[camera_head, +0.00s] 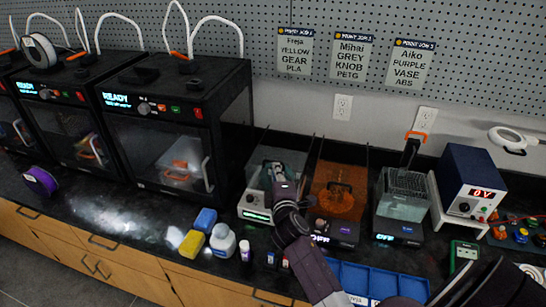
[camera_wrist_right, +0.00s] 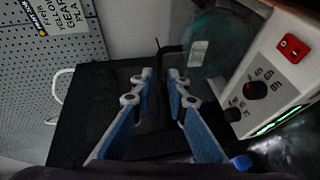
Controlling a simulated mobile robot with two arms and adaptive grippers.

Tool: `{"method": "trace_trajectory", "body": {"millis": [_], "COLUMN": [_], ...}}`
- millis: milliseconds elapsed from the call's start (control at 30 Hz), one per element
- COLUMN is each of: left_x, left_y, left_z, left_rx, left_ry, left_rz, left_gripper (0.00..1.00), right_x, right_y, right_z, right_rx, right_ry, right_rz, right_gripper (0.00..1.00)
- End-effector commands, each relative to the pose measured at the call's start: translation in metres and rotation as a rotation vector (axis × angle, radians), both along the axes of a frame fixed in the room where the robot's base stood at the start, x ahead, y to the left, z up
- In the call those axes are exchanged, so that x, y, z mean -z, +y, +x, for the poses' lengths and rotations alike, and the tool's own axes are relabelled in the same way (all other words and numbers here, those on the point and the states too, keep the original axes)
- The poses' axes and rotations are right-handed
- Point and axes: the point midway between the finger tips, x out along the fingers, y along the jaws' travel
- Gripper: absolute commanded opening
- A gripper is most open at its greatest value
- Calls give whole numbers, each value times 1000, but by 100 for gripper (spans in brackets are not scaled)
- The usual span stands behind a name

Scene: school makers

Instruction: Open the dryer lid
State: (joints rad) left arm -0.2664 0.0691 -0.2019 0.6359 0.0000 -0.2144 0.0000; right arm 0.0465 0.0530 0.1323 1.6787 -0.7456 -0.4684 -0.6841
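The dryer looks to be the white box (camera_head: 254,212) with a green display and a tinted see-through lid (camera_head: 262,165), just right of the large black printers. The lid seems to be down, but my gripper partly hides it. In the right wrist view the white body (camera_wrist_right: 268,80) shows at right with a red switch and dark knobs, and the teal lid (camera_wrist_right: 203,45) at top. My right gripper (camera_head: 278,172) is over the dryer's lid area. Its blue-padded fingers (camera_wrist_right: 161,75) are apart with nothing between them; contact with the lid cannot be told. My left gripper is not in view.
Black printers (camera_head: 165,125) stand close at left. An orange-lidded unit (camera_head: 338,190) and a clear-lidded unit (camera_head: 402,195) stand at right.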

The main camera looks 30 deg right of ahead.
Motion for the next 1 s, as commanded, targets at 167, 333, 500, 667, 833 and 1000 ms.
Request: {"method": "trace_trajectory", "body": {"millis": [167,333,500,667,833,1000], "left_x": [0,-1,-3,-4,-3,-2], "left_y": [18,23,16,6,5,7], "left_z": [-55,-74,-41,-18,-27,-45], "left_rx": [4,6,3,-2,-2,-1], "left_ry": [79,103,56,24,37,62], "left_rz": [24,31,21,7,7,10], "left_gripper": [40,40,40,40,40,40], "right_x": [2,7,11,13,12,12], "right_y": [-11,-21,-28,-31,-31,-31], "right_z": [21,41,55,61,62,61], "right_rx": [2,2,2,1,1,1], "right_ry": [0,-1,1,2,0,0], "right_rz": [1,4,3,4,4,4], "right_gripper": [14,14,14,14,14,9]}}
